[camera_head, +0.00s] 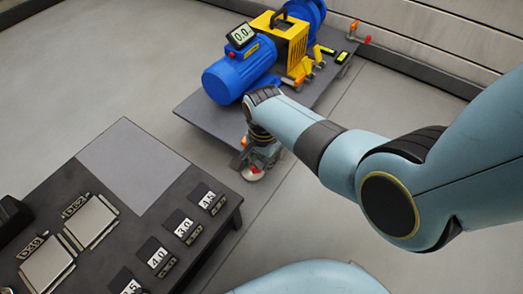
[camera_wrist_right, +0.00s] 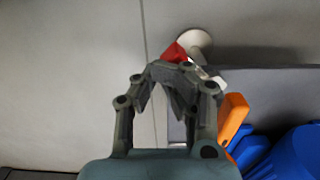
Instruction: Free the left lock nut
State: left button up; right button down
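The skid (camera_head: 199,114) carries a blue motor (camera_head: 240,72) and a yellow guard (camera_head: 287,35). My right gripper (camera_head: 258,166) reaches down at the skid's near left corner, by a pale round foot (camera_head: 252,175) with red on it. In the right wrist view, the red part (camera_wrist_right: 175,52), which looks like the left lock nut, shows just beyond the fingertips of my right gripper (camera_wrist_right: 168,72), beside the pale foot (camera_wrist_right: 199,40). The fingers converge near it. Whether they grip it is hidden. My left gripper is out of view.
A dark table (camera_head: 105,262) at lower left holds square plates (camera_head: 90,220) and several numbered blocks (camera_head: 208,199). Another foot with a red part (camera_head: 367,39) is at the skid's right end. An orange part (camera_wrist_right: 234,115) is close right of the fingers. Floor at left is clear.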

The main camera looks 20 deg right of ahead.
jog(key=shift+a, duration=0.1)
jog(key=shift+a, duration=0.8)
jog(key=shift+d, duration=0.1)
pick_arm(q)
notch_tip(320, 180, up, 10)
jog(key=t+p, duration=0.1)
jog(key=p, duration=0.6)
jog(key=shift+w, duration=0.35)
pick_arm(e)
notch_tip(320, 180, up, 7)
jog(key=shift+s+d, duration=0.35)
jog(key=shift+d, duration=0.1)
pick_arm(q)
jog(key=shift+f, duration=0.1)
